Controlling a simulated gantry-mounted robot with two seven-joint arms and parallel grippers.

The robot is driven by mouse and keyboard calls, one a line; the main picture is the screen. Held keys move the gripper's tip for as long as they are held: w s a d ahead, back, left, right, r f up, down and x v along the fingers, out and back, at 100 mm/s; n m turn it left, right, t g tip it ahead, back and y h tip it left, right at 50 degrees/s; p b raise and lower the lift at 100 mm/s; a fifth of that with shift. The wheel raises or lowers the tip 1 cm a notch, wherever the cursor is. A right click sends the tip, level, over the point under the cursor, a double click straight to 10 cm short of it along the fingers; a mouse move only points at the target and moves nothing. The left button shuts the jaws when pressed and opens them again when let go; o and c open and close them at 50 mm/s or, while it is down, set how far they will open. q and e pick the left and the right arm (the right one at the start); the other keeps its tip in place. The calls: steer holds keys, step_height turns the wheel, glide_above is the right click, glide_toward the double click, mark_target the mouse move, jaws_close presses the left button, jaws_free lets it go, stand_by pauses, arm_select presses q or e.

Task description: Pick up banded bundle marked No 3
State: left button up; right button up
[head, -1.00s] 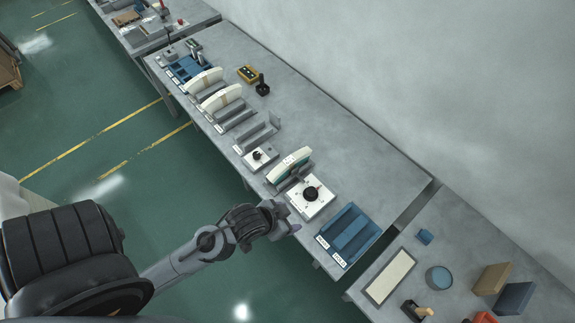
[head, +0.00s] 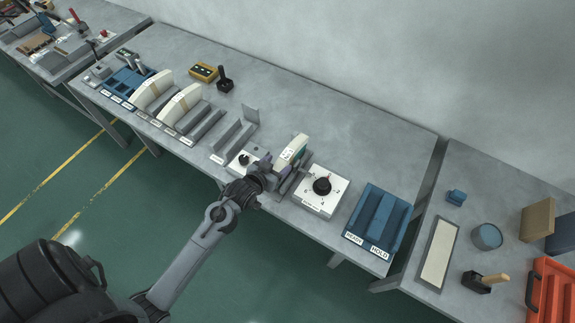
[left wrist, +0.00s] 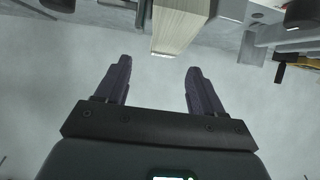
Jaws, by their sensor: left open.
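A cream bundle (head: 294,148) with a greenish side and a small mark on top stands in a grey holder at the middle of the bench; the mark is too small to read. My left gripper (head: 277,170) is at its near side, and the arm hides part of the holder. In the left wrist view, the gripper (left wrist: 160,80) is open and empty. A pale layered bundle (left wrist: 180,28) shows beyond the fingertips, slightly right of centre, apart from the fingers. Two more cream banded bundles (head: 152,90) (head: 180,105) stand in slots at the left. My right gripper is not in view.
A white box with a black knob (head: 322,187) stands just right of the bundle. Farther right is a blue tray marked READY and HOLD (head: 348,236). Empty grey holders (head: 235,135) stand to the left. The bench's back strip is mostly clear.

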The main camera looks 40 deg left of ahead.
mark_target(287, 156)
arm_select(q)
steer(key=shift+x, duration=4.35)
steer(key=shift+a+r, duration=0.1)
steer(key=shift+r, duration=0.1)
jaws_close()
steer(key=shift+w+r, duration=0.1)
